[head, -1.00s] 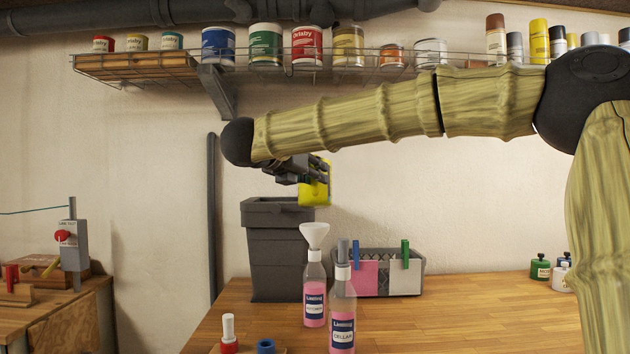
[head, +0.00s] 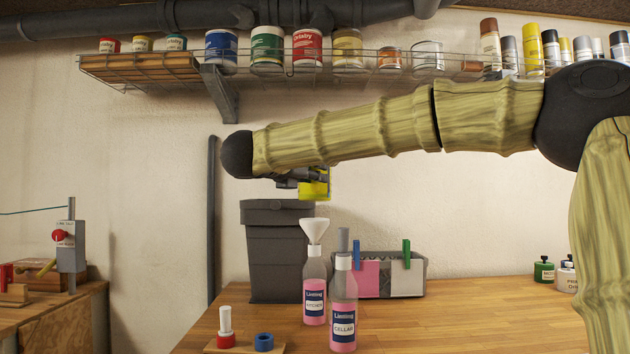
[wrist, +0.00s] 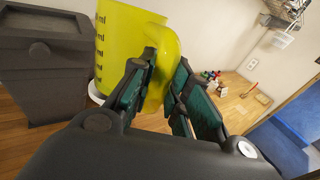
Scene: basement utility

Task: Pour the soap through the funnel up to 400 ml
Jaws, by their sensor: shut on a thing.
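My gripper (head: 290,183) is shut on the handle of a yellow measuring jug (head: 315,188), held above the bottles. In the wrist view the jug (wrist: 128,42) shows ml marks, with its handle between my fingers (wrist: 164,68); what is in it is hidden. In the head view my forearm covers the jug's top. Below it, the kitchen bottle (head: 314,300) stands upright with pink soap and a white funnel (head: 314,231) in its neck. The cellar bottle (head: 343,315), also with pink soap, stands beside it with a grey top. A white rim (wrist: 95,93) shows under the jug.
A dark grey bin (head: 278,255) stands behind the bottles. A grey basket (head: 422,272) with cloths and pegs is to their right. A small board with red and blue parts (head: 244,346) lies in front. A wire shelf (head: 400,62) holds tins above.

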